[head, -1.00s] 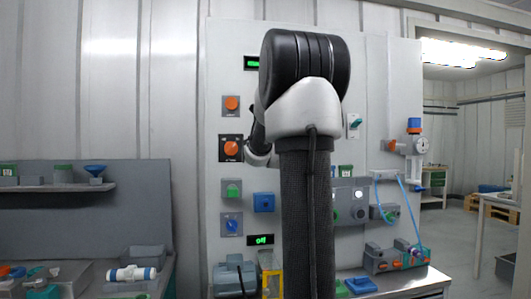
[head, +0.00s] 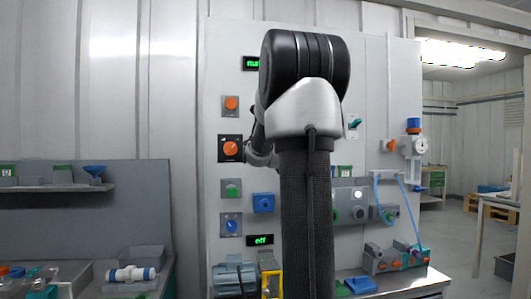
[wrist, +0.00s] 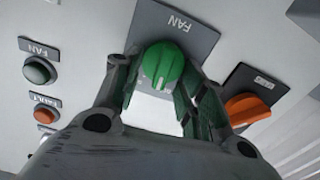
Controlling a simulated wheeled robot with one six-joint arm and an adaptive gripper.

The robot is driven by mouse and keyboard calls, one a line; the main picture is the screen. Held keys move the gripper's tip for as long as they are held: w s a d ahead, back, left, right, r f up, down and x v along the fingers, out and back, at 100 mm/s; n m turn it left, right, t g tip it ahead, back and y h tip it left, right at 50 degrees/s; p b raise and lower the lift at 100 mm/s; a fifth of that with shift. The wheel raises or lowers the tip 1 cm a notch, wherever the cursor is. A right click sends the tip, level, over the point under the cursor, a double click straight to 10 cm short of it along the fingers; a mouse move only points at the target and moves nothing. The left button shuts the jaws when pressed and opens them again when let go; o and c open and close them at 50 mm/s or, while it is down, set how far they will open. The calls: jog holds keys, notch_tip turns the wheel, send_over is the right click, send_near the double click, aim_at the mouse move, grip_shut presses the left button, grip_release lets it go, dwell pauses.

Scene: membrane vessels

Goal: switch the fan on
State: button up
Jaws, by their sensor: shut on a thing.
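My gripper (wrist: 165,75) is shut on this knob, with one dark finger on each side. A pale line shows on the knob's face. The green FAN lamp (wrist: 38,71) at the left of the wrist view looks dark. In the head view my own arm hides the fan knob and most of my gripper.
An orange knob (wrist: 248,108) is close beside my right finger in the wrist view. A red FAULT lamp (wrist: 45,114) is at the left. The panel (head: 215,60) carries several other switches, a partly hidden upper display (head: 251,63) and a lower display reading off (head: 260,240).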

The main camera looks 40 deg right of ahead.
jog(key=shift+s+d+f+m, duration=0.1)
jog(key=shift+d+m, duration=0.05)
jog(key=shift+m, duration=1.6)
jog(key=shift+s+d+f+m, duration=0.1)
jog(key=shift+d+m, duration=0.05)
jog(key=shift+m, duration=1.6)
jog(key=o, duration=0.9)
jog(key=shift+r, duration=0.1)
jog(key=v, duration=1.2)
